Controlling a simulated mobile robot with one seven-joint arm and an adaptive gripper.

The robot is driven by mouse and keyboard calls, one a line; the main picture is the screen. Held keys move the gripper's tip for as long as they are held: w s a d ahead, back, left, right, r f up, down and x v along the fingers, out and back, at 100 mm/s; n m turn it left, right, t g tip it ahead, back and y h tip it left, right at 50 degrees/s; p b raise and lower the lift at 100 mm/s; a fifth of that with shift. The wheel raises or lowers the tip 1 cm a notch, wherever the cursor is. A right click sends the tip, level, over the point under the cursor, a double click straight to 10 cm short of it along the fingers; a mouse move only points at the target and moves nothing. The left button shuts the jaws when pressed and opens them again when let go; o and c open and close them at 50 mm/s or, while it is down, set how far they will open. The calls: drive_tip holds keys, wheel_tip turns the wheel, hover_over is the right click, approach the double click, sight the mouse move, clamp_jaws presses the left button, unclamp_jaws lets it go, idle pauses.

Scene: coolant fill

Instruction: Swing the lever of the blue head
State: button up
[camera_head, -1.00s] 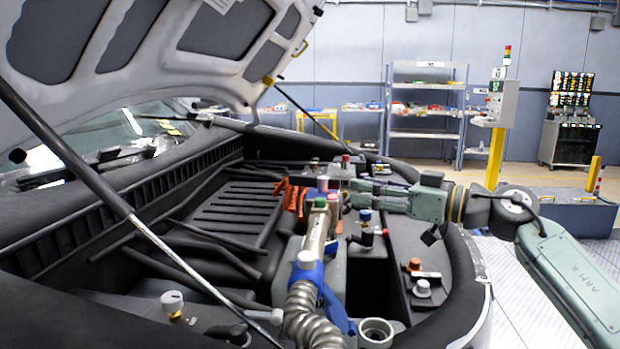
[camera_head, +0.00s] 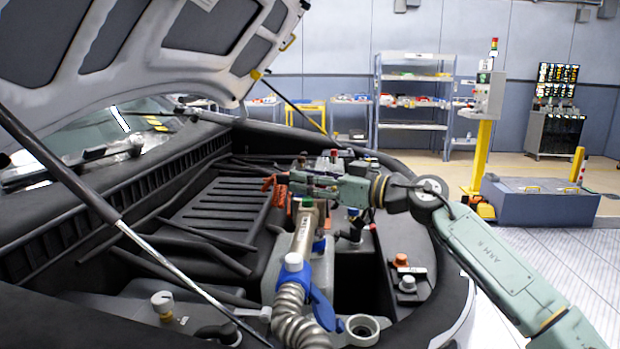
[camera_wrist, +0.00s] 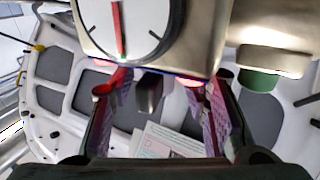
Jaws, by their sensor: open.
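In the wrist view, a silver metal head (camera_wrist: 205,30) with a white dial (camera_wrist: 125,25) and red needle fills the top. A thin blue line runs along its lower edge. A dark lever-like piece (camera_wrist: 149,92) hangs below it, between my two fingers. My gripper (camera_wrist: 150,95) is open, with a red-tipped, purple-padded finger on each side of that piece; contact cannot be told. In the head view my gripper (camera_head: 300,180) is over the far part of the engine bay, its fingertips hard to make out.
A silver filling nozzle (camera_head: 303,232) with a blue collar (camera_head: 293,262) and ribbed hose (camera_head: 290,305) stands in front of my gripper. Orange parts (camera_head: 275,187) lie just left of it. A green-capped part (camera_wrist: 259,78) is on the right in the wrist view. The bonnet (camera_head: 150,55) hangs above.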

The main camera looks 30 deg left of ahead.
drive_tip(key=shift+c, duration=0.3)
clamp_jaws()
idle(0.5)
